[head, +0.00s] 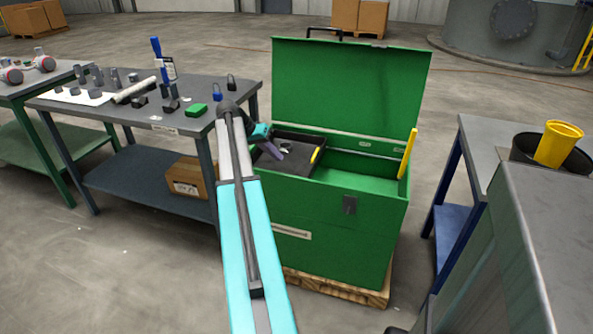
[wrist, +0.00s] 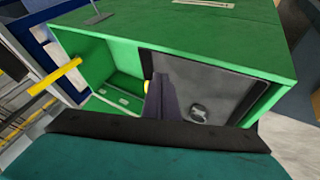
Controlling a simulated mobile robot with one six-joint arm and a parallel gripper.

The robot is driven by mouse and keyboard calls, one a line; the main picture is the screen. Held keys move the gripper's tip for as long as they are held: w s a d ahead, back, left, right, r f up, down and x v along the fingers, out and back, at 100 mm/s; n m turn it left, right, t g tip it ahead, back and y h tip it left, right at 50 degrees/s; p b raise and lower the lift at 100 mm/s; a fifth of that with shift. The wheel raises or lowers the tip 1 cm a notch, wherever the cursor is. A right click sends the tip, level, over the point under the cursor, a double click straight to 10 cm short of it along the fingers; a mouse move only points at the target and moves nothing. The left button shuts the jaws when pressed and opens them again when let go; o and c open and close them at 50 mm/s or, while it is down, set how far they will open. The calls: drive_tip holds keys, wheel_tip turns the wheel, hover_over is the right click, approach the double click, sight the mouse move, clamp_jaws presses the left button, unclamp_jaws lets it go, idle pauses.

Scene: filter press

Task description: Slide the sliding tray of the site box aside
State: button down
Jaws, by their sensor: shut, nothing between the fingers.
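The green site box (head: 330,220) stands with its lid (head: 350,90) raised. Its dark sliding tray (head: 296,165) sits at the left part of the opening in the head view, with a yellow grip (head: 316,155) on its right edge. In the wrist view the tray (wrist: 215,85) is on the right, and part of its yellow grip (wrist: 147,87) shows beside my fingers. My gripper (head: 284,151) is shut and empty, over the tray. In the wrist view its fingers (wrist: 160,92) overlap the tray's edge by the grip; I cannot tell whether they touch.
The box's right compartment (head: 362,165) is open, with a yellow bar (head: 408,152) at its right end. A small metal object (wrist: 200,112) lies in the tray. A workbench (head: 130,115) with tools stands left.

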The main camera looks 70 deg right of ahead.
drive_tip(key=shift+s+f, duration=0.1)
drive_tip(key=x, duration=1)
drive_tip(key=s, duration=0.2)
drive_tip(key=shift+s, duration=0.25)
drive_tip(key=shift+s+d, duration=0.1)
drive_tip(key=shift+s, duration=0.6)
